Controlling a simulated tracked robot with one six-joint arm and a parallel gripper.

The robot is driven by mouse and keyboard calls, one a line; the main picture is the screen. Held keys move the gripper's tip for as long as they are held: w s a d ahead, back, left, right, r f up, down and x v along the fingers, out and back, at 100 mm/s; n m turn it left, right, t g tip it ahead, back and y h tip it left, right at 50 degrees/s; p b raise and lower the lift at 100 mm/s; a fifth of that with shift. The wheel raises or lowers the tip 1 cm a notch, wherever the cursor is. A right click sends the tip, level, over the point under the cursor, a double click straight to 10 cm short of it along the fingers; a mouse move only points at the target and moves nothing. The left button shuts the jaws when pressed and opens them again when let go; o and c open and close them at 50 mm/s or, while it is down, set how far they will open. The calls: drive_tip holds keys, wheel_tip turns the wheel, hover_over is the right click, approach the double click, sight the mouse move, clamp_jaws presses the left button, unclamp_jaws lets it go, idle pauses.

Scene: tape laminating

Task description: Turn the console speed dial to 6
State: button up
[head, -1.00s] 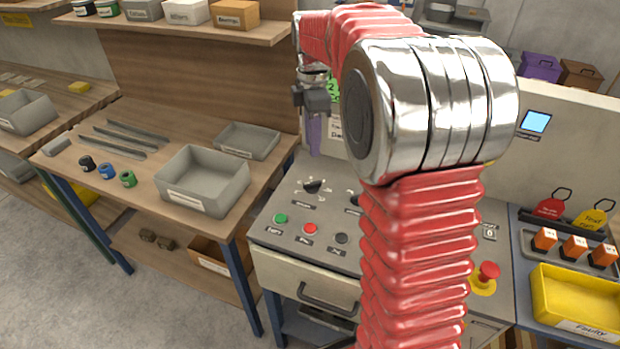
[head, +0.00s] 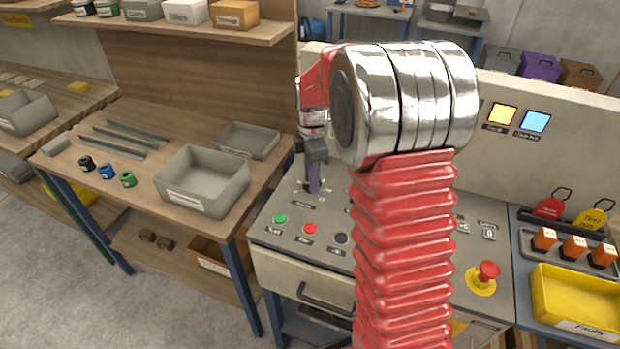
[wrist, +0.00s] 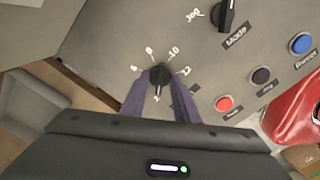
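The speed dial (wrist: 159,77) is a small dark knob on the grey console (wrist: 95,65), with printed numbers around its far side. I read 8 or 9, 10 and 12; the left one looks like 6. Its pointer direction is not clear. My gripper (wrist: 160,84) has its two purple fingers down on either side of the knob. Whether they press on it or stand slightly apart cannot be told. In the head view my gripper (head: 313,190) points straight down at the console's back left and hides most of the dial.
The mode dial (wrist: 226,14) stands close by. Green (head: 280,219), red (head: 310,229) and black (head: 341,238) buttons line the console's front left. A red emergency stop (head: 488,271) is at the right. A grey bin (head: 203,180) sits on the left bench.

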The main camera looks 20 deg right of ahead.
drive_tip(key=shift+c, duration=0.7)
clamp_jaws()
drive_tip(key=shift+a, duration=0.25)
drive_tip(key=shift+d, duration=0.2)
